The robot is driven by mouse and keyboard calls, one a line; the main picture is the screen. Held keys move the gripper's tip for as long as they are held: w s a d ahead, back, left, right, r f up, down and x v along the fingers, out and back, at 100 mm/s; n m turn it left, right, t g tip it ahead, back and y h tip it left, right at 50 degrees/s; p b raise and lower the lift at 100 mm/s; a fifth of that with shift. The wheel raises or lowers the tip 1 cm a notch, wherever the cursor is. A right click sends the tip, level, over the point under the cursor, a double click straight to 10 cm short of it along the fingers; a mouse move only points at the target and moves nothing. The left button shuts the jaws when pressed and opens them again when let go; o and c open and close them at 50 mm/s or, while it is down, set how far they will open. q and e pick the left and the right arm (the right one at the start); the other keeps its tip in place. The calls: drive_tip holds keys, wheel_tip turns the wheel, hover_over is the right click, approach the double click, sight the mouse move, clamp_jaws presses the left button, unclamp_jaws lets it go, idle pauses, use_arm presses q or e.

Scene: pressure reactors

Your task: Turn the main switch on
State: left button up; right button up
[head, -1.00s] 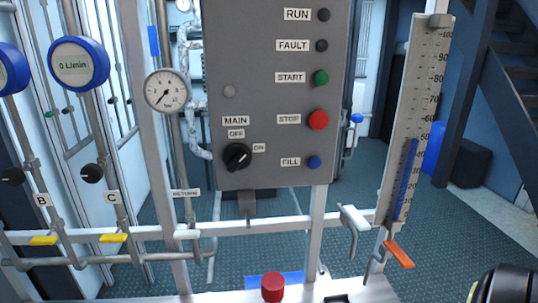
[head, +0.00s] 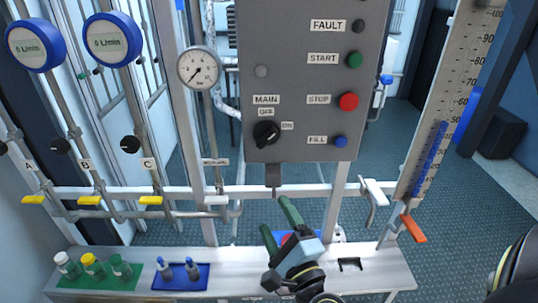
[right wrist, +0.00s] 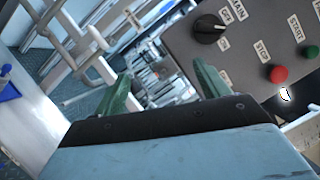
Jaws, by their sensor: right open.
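The main switch is a black rotary knob (head: 266,133) low on the grey control panel (head: 300,75), under the MAIN label, with OFF above it and ON to its right. Its pointer is too small to read surely. It also shows in the right wrist view (right wrist: 208,29), at the top. My left gripper is not in view.
The START button (head: 355,60), STOP button (head: 348,101) and FILL button (head: 341,142) are to the knob's right. A pressure gauge (head: 199,68) is at its left. A pipe rail with yellow valve handles (head: 90,200) runs below. Bottles stand on a green tray (head: 78,283).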

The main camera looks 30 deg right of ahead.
sight(268, 142)
wheel_tip(268, 142, up, 8)
drive_tip(key=s+d+r+m+h, duration=0.1)
drive_tip(key=s+d+m+h, duration=0.1)
drive_tip(key=m, duration=0.3)
drive_tip(key=shift+t, duration=0.3)
drive_tip(key=p+x, duration=0.1)
drive_tip(key=x, duration=0.3)
drive_tip(key=p+x, duration=0.2)
drive_tip(key=x, duration=0.2)
drive_tip(key=p+x, duration=0.2)
drive_tip(key=x, duration=0.1)
drive_tip(key=shift+w+f, duration=0.2)
drive_tip(key=shift+w, duration=0.3)
drive_tip(key=shift+w+d+r, duration=0.1)
drive_tip(key=shift+w, duration=0.55)
drive_tip(key=shift+c, duration=0.3)
